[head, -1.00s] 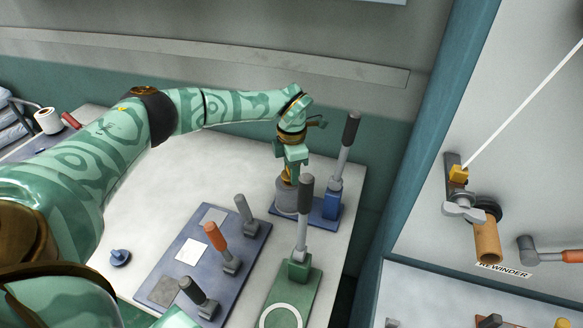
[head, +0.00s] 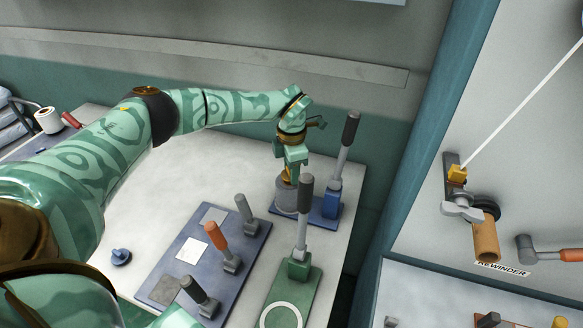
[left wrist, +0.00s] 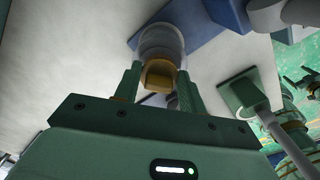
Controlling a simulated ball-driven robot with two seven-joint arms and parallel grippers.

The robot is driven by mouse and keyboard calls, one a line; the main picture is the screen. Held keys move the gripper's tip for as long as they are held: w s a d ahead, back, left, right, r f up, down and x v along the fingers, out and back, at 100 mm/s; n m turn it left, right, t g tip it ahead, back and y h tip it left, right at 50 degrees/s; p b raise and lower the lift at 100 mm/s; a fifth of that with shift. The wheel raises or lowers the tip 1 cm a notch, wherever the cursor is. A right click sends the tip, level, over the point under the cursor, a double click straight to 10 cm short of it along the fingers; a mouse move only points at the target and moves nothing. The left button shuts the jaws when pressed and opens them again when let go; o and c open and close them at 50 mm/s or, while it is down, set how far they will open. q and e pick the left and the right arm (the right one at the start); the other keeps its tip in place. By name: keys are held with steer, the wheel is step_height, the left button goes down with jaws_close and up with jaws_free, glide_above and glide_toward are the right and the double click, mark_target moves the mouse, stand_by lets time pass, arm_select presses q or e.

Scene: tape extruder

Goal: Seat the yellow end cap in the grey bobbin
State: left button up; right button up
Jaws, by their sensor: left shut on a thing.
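My left gripper (head: 288,174) points down over the grey bobbin (head: 286,203), which stands upright on a blue base plate (head: 318,215) at the table's back right. The gripper is shut on the yellow end cap (head: 286,177), a small yellow piece just above the bobbin. In the left wrist view the cap (left wrist: 158,75) sits between the two fingers (left wrist: 158,86), in line with the pale bobbin (left wrist: 160,42). The cap is at or touching the bobbin's end; I cannot tell how deep it sits. My right gripper is not in view.
A blue lever (head: 341,165) stands on the same base, just right of the bobbin. A green lever station (head: 300,265) is in front. A dark blue plate (head: 170,262) with several short levers lies left of it. A blue knob (head: 121,257) is on the clear left table.

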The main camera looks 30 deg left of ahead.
arm_select(q)
steer(key=shift+f, duration=0.7)
steer(key=o, duration=1)
steer(key=shift+o, duration=0.2)
step_height(320, 180, up, 16)
steer(key=p, duration=0.3)
steer(key=shift+r, duration=0.15)
steer(key=shift+s+d, duration=0.1)
